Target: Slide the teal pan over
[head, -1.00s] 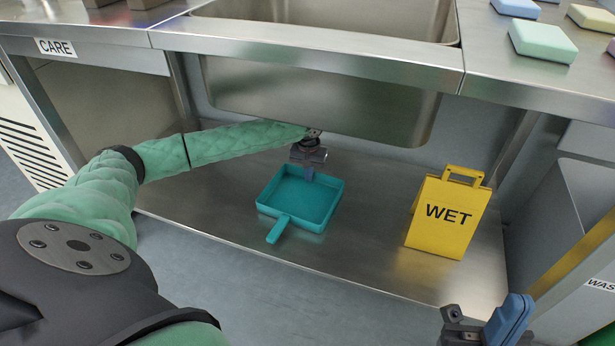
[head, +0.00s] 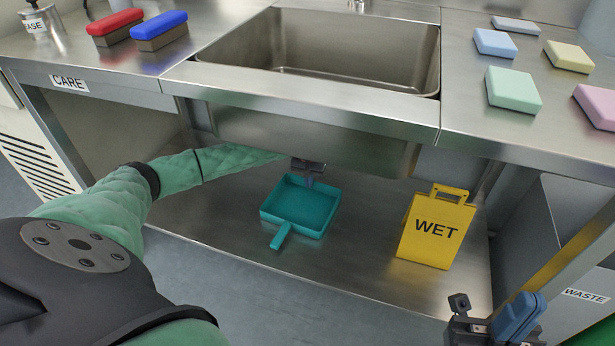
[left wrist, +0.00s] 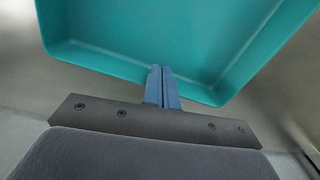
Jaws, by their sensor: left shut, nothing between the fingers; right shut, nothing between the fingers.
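The teal pan (head: 302,205) is a shallow square tray with a short handle (head: 281,236) pointing toward the front of the metal shelf under the sink. It lies flat on the shelf. My left gripper (head: 310,183) reaches in under the sink basin and is shut and empty, fingers pointing down at the pan's far edge. In the left wrist view the shut blue fingers (left wrist: 161,72) overlap the wall of the pan (left wrist: 95,60); I cannot tell whether they touch it. My right gripper (head: 512,315) is shut and empty at the lower right, away from the pan.
A yellow WET sign (head: 436,230) stands on the shelf to the right of the pan. The sink basin (head: 300,135) hangs low over the shelf. Bare shelf (head: 365,240) lies between pan and sign. A waste bin (head: 560,255) stands at the right.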

